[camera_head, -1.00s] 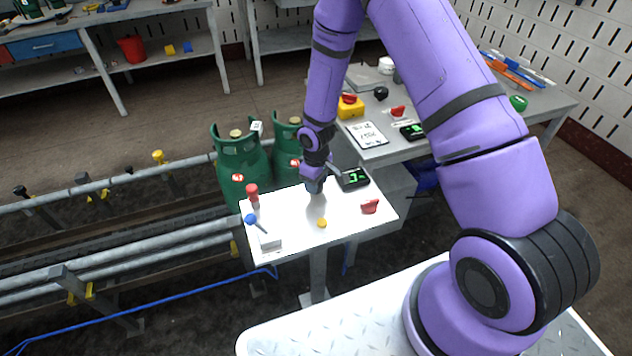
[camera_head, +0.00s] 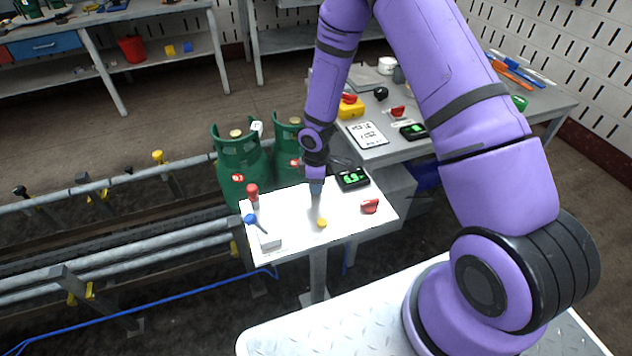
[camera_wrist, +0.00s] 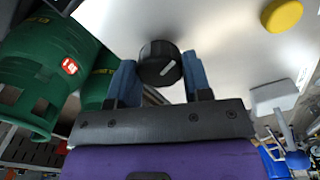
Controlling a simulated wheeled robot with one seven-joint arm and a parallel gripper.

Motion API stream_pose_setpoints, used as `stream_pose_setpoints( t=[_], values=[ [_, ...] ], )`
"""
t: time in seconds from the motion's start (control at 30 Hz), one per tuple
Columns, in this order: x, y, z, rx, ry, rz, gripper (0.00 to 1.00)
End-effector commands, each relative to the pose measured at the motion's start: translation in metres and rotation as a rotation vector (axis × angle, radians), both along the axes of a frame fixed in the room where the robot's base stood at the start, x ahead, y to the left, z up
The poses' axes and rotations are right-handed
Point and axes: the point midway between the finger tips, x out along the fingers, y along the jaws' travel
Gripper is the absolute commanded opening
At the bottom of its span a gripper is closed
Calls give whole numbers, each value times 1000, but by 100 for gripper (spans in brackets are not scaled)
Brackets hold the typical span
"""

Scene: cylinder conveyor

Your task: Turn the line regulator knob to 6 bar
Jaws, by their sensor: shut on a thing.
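The knob (camera_wrist: 158,64) is black and round with a white pointer line, and shows in the wrist view. My gripper (camera_wrist: 160,72) has its two blue fingers on either side of the knob and is shut on it. In the head view my gripper (camera_head: 316,188) points down at the back of the white panel table (camera_head: 290,226), and the knob is hidden there. A black display (camera_head: 352,179) with green digits stands just right of my gripper. Its digits are too small to read surely.
On the white panel are a red knob (camera_head: 370,206), a yellow button (camera_head: 321,223), a blue-tipped lever (camera_head: 250,219) and a red-topped part (camera_head: 253,193). Green gas cylinders (camera_head: 243,170) stand close behind. A grey workbench (camera_head: 440,146) is at the right.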

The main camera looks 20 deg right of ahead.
Motion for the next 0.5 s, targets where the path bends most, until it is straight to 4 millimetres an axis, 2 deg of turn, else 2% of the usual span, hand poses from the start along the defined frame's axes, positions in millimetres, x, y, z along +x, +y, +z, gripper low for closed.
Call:
stream_pose_setpoints(
  t=[0.33, 0.37, 0.47, 0.5],
  values=[
    [1, 0, 0, 0, -1, 2, 22],
    [1, 0, 0, 0, -1, 2, 47],
    [1, 0, 0, 0, -1, 2, 70],
    [0, 0, 0, 0, -1, 2, 71]
  ],
)
